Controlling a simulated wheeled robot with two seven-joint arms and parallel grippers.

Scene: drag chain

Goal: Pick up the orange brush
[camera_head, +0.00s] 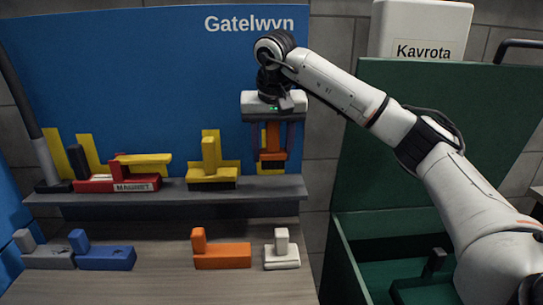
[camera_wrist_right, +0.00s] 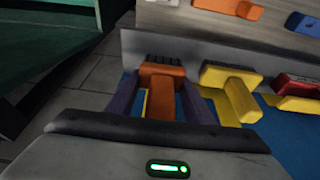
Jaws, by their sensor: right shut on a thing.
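The orange brush (camera_head: 272,138) is upright at the right end of the grey shelf, its black bristles facing down. My right gripper (camera_head: 272,150) points down over it, with its purple fingers shut on both sides of the handle. The brush's base appears a little above the shelf top, though a small gap is hard to judge. In the right wrist view the orange brush (camera_wrist_right: 162,75) shows between the two fingers (camera_wrist_right: 160,98), with its dark bristles at the far end. My left gripper is not in view.
A yellow brush (camera_head: 210,165) stands left on the shelf (camera_head: 255,188), beside a red block marked MAGNET (camera_head: 130,184). Blue, orange (camera_head: 222,255) and white pieces lie on the lower table (camera_head: 180,285). A green bin (camera_head: 350,265) stands at right; a blue panel (camera_head: 150,80) is behind.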

